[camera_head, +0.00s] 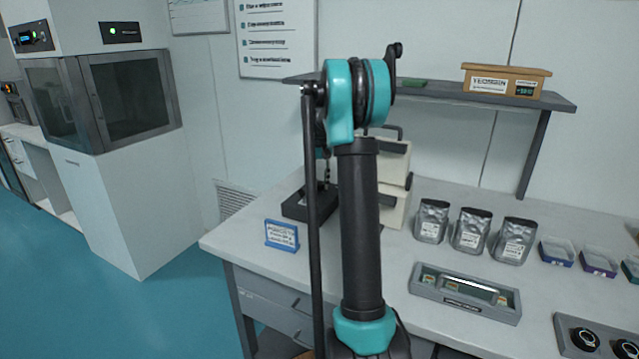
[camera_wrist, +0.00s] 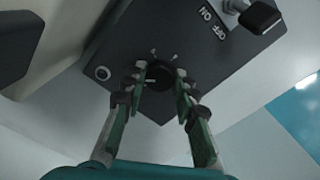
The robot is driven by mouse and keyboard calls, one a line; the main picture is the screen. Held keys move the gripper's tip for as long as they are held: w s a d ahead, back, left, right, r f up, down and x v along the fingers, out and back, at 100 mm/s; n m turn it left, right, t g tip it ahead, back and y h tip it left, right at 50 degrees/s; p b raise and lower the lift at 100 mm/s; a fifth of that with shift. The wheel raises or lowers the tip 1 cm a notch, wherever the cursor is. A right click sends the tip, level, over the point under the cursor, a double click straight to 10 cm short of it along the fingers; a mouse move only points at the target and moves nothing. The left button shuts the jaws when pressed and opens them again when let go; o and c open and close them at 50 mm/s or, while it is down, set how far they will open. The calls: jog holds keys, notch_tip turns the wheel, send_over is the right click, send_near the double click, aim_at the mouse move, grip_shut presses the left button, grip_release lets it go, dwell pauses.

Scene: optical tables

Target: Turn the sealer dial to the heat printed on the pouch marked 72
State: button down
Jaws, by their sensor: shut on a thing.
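In the wrist view, a round black dial (camera_wrist: 158,76) sits on a dark grey panel (camera_wrist: 125,45) with short pale marks around it; no numbers are readable. My gripper (camera_wrist: 161,71) has its fingers on both sides of the dial and is shut on it. In the head view my arm hides the gripper and the dial. Three silver pouches (camera_head: 432,221), (camera_head: 471,231), (camera_head: 514,240) stand upright on the table; their labels are too small to read, so I cannot tell which is marked 72.
A black switch lever (camera_wrist: 258,17) stands beside ON and OFF lettering on the panel. A blue-framed sign (camera_head: 282,235) stands at the table's left. A grey tray (camera_head: 465,309), small open bins (camera_head: 556,253) and a two-knob panel (camera_head: 597,338) are at the right. A shelf (camera_head: 430,95) spans the back.

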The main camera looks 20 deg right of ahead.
aim_at(320, 184)
jog(key=shift+m, duration=1.1)
jog(key=c, duration=1.2)
grip_release()
notch_tip(320, 184, up, 12)
jog(key=shift+s, duration=0.15)
